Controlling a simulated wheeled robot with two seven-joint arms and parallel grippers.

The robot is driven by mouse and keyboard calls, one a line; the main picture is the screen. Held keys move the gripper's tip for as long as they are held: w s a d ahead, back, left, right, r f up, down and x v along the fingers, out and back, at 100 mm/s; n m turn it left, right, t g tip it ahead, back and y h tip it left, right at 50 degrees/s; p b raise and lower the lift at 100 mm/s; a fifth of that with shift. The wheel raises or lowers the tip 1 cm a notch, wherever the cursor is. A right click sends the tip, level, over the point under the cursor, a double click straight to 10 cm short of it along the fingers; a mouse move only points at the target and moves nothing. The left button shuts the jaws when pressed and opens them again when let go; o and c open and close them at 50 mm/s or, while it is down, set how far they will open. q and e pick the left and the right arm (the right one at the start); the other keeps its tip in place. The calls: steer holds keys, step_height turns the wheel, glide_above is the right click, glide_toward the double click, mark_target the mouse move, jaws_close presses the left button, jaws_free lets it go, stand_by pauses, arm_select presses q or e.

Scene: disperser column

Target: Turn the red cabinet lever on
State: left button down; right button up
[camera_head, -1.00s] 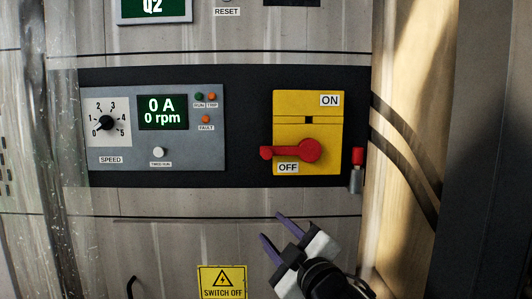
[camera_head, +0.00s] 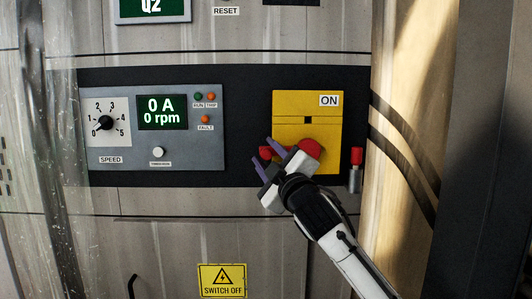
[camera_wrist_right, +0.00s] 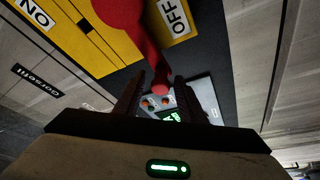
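The red lever (camera_head: 309,147) is mounted on a yellow plate (camera_head: 308,108) with an ON label at the top. In the head view its handle points left, and my right gripper (camera_head: 277,147) covers its middle and the OFF label. In the right wrist view the lever (camera_wrist_right: 143,35) has its handle end between the two open fingers of my right gripper (camera_wrist_right: 157,92), and the OFF label (camera_wrist_right: 174,17) shows beside it. I cannot tell whether the fingers touch the handle. My left gripper is not in view.
Left of the plate is a grey panel (camera_head: 190,157) with a speed knob (camera_head: 105,123) and a display reading 0 A, 0 rpm. A small red-topped part (camera_head: 356,157) sits right of the plate. A yellow SWITCH OFF sign (camera_head: 222,280) is below.

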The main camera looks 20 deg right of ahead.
steer(key=shift+w, duration=0.3)
jaws_close()
